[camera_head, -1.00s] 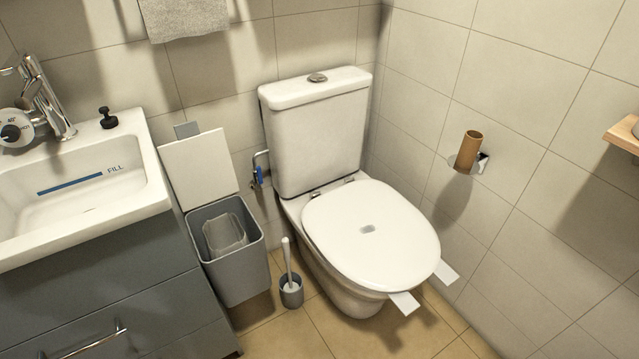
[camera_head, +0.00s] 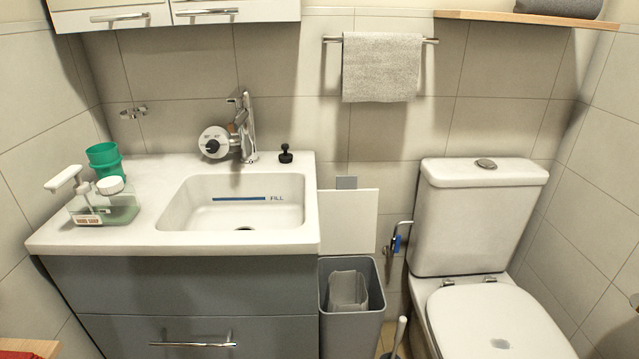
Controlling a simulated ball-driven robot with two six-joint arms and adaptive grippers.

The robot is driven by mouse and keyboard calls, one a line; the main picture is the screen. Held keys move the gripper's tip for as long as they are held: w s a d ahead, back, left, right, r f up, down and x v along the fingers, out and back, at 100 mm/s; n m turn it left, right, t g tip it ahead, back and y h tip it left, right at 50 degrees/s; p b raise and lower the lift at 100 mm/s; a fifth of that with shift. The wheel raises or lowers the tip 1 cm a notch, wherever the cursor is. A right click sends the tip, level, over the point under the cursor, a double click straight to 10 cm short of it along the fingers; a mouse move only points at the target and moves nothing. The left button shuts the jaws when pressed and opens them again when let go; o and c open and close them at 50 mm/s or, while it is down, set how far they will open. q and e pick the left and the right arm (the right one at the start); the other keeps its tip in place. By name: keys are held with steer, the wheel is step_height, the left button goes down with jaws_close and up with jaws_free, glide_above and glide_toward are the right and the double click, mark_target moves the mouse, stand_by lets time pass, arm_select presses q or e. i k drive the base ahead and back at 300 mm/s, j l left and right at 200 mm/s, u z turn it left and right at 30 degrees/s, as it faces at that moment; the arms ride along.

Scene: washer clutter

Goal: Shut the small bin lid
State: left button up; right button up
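The small grey bin (camera_head: 352,329) stands on the floor between the vanity and the toilet. A pale, see-through container or liner (camera_head: 348,291) shows inside the bin. The bin's lower part is cut off by the frame. Neither of my grippers is in view.
The vanity with its sink (camera_head: 240,203) stands directly left of the bin. The toilet (camera_head: 480,250) is on the right, with a toilet brush (camera_head: 397,338) beside the bin. A towel (camera_head: 381,67) hangs above.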

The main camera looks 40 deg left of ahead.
mark_target(349, 214)
steer(key=u, duration=0.95)
